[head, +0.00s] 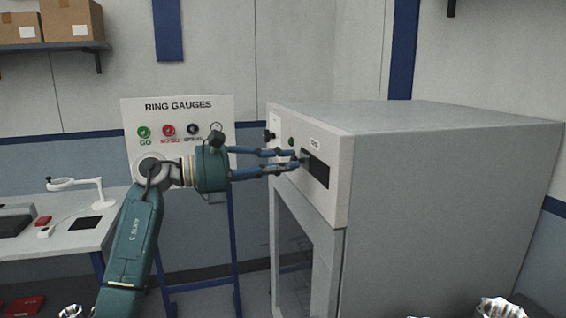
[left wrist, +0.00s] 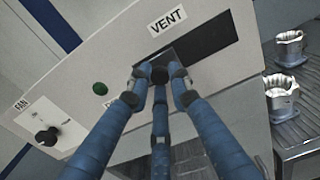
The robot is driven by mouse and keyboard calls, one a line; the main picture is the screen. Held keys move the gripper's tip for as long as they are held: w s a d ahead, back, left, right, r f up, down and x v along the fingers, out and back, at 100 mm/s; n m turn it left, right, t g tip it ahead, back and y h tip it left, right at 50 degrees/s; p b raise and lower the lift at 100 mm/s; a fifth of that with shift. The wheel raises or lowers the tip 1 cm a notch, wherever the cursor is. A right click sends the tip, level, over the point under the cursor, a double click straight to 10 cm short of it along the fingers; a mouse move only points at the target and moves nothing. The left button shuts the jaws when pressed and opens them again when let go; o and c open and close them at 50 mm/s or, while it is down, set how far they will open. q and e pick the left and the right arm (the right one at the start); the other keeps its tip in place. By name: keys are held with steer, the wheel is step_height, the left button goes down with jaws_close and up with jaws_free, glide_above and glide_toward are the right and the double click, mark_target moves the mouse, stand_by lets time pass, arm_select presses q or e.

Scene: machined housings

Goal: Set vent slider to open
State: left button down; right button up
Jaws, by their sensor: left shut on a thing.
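The vent slider (left wrist: 170,60) is a dark piece at the left end of a black slot (left wrist: 208,38) under the VENT label (left wrist: 168,20) in the left wrist view. In the head view the slot (head: 316,171) is on the front panel of a grey cabinet (head: 440,190). My left gripper (head: 300,160) reaches the slot's left end, its blue fingers shut on the slider's knob. The fingertips (left wrist: 160,75) hide most of the knob in the left wrist view. My right gripper is not in view.
A black FAN knob (left wrist: 47,137) and a green button (left wrist: 100,88) are left of the slot on the panel. A ring gauges board (head: 180,104) stands behind my left arm. Metal housings (left wrist: 288,48) stand on a surface at the right of the left wrist view.

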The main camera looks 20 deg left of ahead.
arm_select(q)
steer(key=shift+r, duration=0.15)
steer(key=b, duration=0.3)
glide_toward(322, 170)
steer(key=x, duration=0.4)
steer(key=shift+w+a, duration=0.1)
steer(key=shift+w, duration=0.35)
steer(key=shift+s, duration=0.25)
steer(key=c, duration=1.6)
jaws_free()
steer(key=shift+s+d, duration=0.15)
steer(key=shift+d, duration=0.1)
